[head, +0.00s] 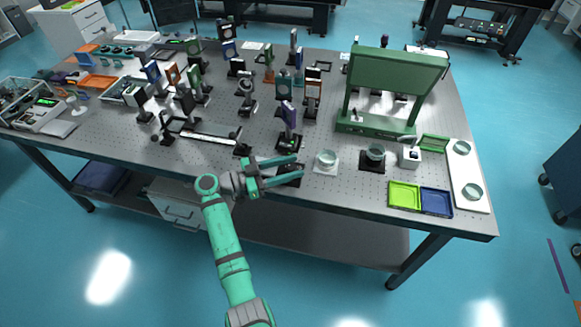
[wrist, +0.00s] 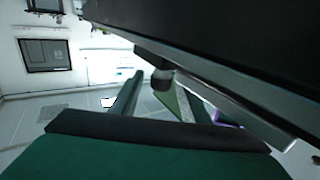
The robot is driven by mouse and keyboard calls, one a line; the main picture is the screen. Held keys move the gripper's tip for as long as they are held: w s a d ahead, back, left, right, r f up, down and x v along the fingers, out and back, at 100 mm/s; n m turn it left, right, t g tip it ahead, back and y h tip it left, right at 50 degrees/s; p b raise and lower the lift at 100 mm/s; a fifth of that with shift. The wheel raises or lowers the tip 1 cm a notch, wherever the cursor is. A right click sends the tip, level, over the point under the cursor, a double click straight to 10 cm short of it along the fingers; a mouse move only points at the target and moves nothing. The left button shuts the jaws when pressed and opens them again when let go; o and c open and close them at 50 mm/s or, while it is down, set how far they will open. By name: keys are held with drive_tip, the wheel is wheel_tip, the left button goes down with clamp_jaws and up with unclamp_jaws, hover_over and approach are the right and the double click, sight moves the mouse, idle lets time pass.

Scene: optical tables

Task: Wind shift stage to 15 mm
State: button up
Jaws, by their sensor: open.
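A low dark block (head: 290,181), which looks like the shift stage, sits near the table's front edge, partly hidden by my gripper. My gripper (head: 301,168) is open, its two green fingers pointing right over the block. In the wrist view a large black body with a grey edge (wrist: 235,98) fills the upper right, close to the camera. A short dark knob (wrist: 162,78) sticks out from under it, between my open fingers (wrist: 160,92). I cannot tell whether a finger touches the knob. No scale reading is legible.
A purple-faced mount (head: 288,116) stands just behind the block. A glass piece on a white base (head: 326,161) is to the right. A long rail with a pale strip (head: 210,138) lies to the left. Green and blue trays (head: 436,203) sit at front right.

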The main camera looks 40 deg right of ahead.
drive_tip(key=v, duration=1)
drive_tip(key=shift+w+a, duration=0.15)
drive_tip(key=shift+a, duration=0.15)
